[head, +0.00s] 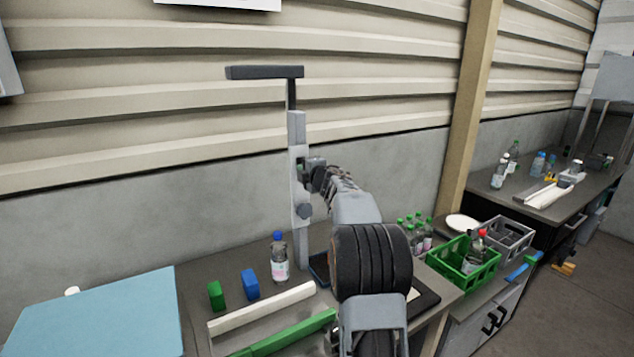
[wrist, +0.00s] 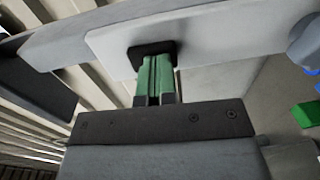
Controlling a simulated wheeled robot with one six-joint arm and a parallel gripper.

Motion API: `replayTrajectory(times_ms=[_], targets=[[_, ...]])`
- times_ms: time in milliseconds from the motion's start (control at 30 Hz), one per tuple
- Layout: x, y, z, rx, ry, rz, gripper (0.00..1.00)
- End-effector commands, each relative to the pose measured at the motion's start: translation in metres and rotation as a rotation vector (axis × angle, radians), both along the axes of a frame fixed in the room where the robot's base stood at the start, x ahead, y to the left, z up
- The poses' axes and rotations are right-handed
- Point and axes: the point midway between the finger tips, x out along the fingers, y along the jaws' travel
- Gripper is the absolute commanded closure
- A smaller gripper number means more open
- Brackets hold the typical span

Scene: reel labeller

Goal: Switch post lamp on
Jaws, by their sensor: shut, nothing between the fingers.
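The post lamp stands upright at the back of the bench, with a grey post (head: 297,130) and a dark flat lamp head (head: 264,72) on top. No glow shows on it. In the wrist view the post lies sideways, with a pale plate (wrist: 105,45) and a black switch (wrist: 140,50) on it. My gripper (wrist: 155,62) is shut and empty; its green fingertips are at the black switch and cover part of it. Whether they press it is hard to tell. In the head view my gripper (head: 304,170) is at the post's side, above a round grey knob (head: 304,211).
A bottle with a blue cap (head: 279,258), a blue block (head: 250,284) and a green block (head: 216,295) stand left of the post's foot. A green crate (head: 462,265) and several green-capped bottles are at right. The corrugated wall is close behind the post.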

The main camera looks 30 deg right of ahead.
Motion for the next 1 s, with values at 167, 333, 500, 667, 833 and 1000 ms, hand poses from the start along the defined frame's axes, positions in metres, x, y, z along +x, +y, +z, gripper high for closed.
replayTrajectory(times_ms=[167,333,500,667,833,1000], targets=[[0.004,0.005,-0.012,-0.003,-0.081,0.004,1.0],[0.005,0.005,-0.012,-0.007,-0.155,0.006,1.0],[0.005,0.005,-0.009,-0.009,-0.207,0.006,1.0],[0.005,0.005,-0.003,-0.009,-0.207,0.006,1.0],[0.002,0.005,-0.003,-0.01,-0.209,0.006,1.0],[-0.015,0.005,-0.008,-0.011,-0.209,0.003,1.0]])
